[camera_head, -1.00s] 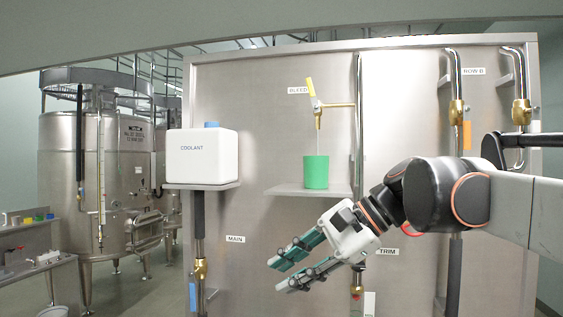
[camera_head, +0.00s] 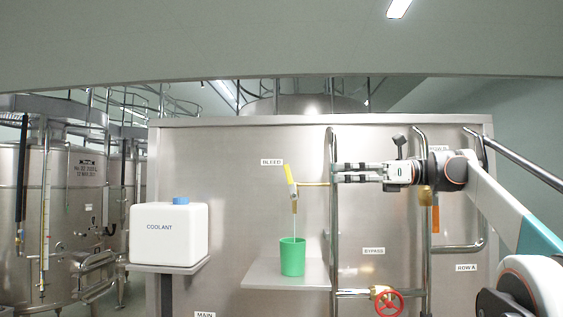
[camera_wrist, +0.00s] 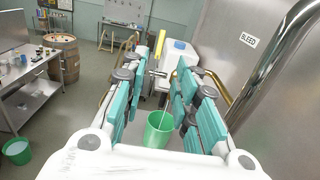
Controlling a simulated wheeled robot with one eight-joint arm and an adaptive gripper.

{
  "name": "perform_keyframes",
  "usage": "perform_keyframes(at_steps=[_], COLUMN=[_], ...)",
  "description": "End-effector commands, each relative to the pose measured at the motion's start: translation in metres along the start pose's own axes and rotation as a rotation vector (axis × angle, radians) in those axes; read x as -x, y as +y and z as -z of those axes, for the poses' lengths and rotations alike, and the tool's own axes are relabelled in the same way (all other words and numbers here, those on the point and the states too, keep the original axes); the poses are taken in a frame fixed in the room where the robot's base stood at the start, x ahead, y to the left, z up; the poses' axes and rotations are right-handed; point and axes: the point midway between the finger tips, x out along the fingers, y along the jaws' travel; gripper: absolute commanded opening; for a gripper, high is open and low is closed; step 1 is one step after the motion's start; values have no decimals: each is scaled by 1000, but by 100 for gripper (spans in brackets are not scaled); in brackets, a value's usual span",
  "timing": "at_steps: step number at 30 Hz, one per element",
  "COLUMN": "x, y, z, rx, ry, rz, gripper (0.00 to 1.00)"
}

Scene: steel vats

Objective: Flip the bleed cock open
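The bleed cock (camera_head: 294,189) sits under the BLEED label, at the end of a short brass pipe. Its yellow lever (camera_head: 289,174) points up and slightly left; it also shows ahead of the fingers in the wrist view (camera_wrist: 158,46). A thin pale line runs from the spout down to a green cup (camera_head: 292,257), also seen in the wrist view (camera_wrist: 158,134). My gripper (camera_head: 334,173) is level with the cock, to its right, fingers pointing left. In the wrist view its fingers (camera_wrist: 157,88) are spread and empty, apart from the lever.
The cup stands on a steel shelf (camera_head: 262,275). A white COOLANT container (camera_head: 168,236) stands on another shelf at left. A vertical steel pipe (camera_head: 334,225) runs by my fingers, close on the right in the wrist view. A red handwheel (camera_head: 389,302) is below right.

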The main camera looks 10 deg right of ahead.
Motion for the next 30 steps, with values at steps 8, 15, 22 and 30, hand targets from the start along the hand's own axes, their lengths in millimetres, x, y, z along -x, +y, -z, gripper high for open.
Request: perform_keyframes(at_steps=[8,15,22,30], x=[-27,-75,-114,-135], y=[0,0,0,0], z=[-2,-2,-2,-1], rx=[-5,-4,-4,-3], ry=[-4,-4,-3,-3], rz=[-3,-3,-2,0], gripper=[28,28,28,28])
